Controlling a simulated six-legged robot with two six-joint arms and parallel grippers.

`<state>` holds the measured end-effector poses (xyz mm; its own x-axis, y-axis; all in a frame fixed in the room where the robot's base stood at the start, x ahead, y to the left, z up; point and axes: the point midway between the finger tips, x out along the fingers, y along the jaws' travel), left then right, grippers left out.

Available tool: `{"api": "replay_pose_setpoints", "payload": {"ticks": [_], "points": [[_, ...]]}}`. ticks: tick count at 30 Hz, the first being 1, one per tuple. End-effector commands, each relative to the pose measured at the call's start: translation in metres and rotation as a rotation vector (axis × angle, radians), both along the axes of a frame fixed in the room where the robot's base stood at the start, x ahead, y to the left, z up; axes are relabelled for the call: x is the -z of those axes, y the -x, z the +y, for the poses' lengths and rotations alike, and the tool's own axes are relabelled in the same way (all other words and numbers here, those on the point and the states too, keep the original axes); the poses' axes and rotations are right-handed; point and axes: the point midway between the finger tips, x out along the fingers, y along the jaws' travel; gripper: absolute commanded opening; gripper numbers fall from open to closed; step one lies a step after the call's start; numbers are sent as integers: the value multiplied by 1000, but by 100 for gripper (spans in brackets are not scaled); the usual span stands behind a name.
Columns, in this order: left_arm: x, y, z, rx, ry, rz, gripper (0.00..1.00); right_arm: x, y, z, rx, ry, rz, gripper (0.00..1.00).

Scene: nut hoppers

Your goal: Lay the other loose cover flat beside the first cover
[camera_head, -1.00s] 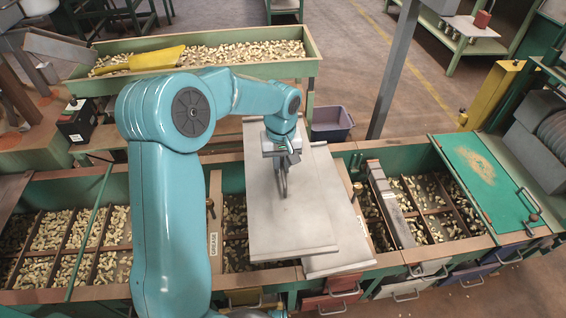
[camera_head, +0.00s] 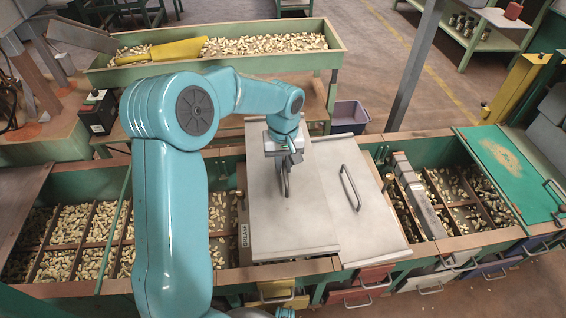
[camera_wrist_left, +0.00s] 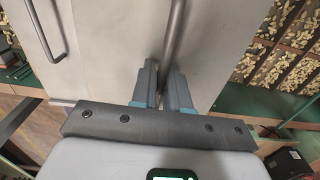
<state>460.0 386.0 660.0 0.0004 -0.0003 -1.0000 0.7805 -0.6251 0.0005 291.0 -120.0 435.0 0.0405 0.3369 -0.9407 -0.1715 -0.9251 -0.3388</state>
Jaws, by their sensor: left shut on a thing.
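My left gripper (camera_head: 286,160) is shut on the bar handle of a flat pale metal cover (camera_head: 290,220), which lies level over the green hopper bench. In the left wrist view the fingers (camera_wrist_left: 162,88) close around the handle bar (camera_wrist_left: 174,35), with the held cover's plate (camera_wrist_left: 115,75) behind it. The other pale cover (camera_head: 372,225) is to the right, its bar handle (camera_head: 350,188) free. The held cover's right edge meets or slightly overlaps it; I cannot tell whether they touch.
Open compartments of nuts (camera_head: 85,225) lie to the left. A grey bar (camera_head: 415,195) crosses the compartments on the right, before a green lid (camera_head: 495,165). A nut trough (camera_head: 265,45) with a yellow scoop stands behind, and a post (camera_head: 412,70) rises at the back.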

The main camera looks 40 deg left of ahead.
Motion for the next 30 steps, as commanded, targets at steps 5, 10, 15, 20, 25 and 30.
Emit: {"api": "replay_pose_setpoints", "payload": {"ticks": [5,10,15,20,25,30], "points": [[11,-2,-2,0,-1,-1,0,11,0,0,0,0,0,43],[22,-3,-2,0,0,0,0,20,0,0,0,0,0,43],[42,-2,-2,0,0,1,0,36,0,0,0,0,0,43],[62,-2,-1,-1,0,0,0,53,0,0,0,0,0,43],[84,0,0,-1,0,1,0,69,-2,-2,10,2,-5,43],[101,0,0,-1,0,1,0,81,-5,-5,22,4,-10,43]]}}
